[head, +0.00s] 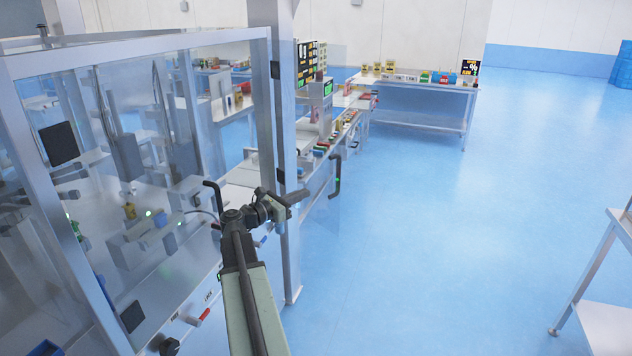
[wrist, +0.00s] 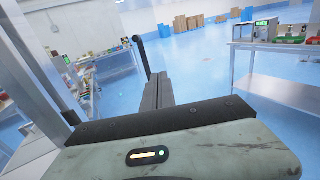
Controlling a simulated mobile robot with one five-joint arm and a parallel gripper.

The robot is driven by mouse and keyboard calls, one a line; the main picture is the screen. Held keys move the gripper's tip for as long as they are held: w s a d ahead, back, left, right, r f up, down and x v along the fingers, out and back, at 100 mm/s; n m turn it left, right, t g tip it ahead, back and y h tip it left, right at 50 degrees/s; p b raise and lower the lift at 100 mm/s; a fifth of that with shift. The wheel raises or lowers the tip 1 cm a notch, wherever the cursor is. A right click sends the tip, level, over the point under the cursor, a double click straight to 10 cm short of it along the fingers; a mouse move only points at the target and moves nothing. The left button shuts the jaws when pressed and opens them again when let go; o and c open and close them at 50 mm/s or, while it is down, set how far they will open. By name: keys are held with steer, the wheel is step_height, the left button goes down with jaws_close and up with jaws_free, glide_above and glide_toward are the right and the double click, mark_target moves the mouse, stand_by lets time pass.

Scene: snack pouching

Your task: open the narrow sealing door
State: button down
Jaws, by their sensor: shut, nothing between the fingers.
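The narrow sealing door appears as a clear panel (head: 322,215) to the right of the metal corner post (head: 283,225). It seems to stand swung out from the frame, though its edges are faint. A black bar handle (head: 337,175) is at its right side; the handle also shows in the wrist view (wrist: 142,58), just left of and beyond my fingertips. My gripper (head: 303,195) is shut and empty, in front of the post and left of the handle. In the wrist view its fingers (wrist: 158,92) are together. I cannot tell whether they touch the door.
The clear-walled machine enclosure fills the left, with another black handle (head: 213,195) and a red-tipped lever (head: 200,317). A bench with snacks (head: 415,84) stands at the back. A metal table (head: 603,310) is at right. The blue floor between is clear.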

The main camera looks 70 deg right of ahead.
mark_target(337, 177)
steer(key=x, duration=1.3)
steer(key=shift+d, duration=0.35)
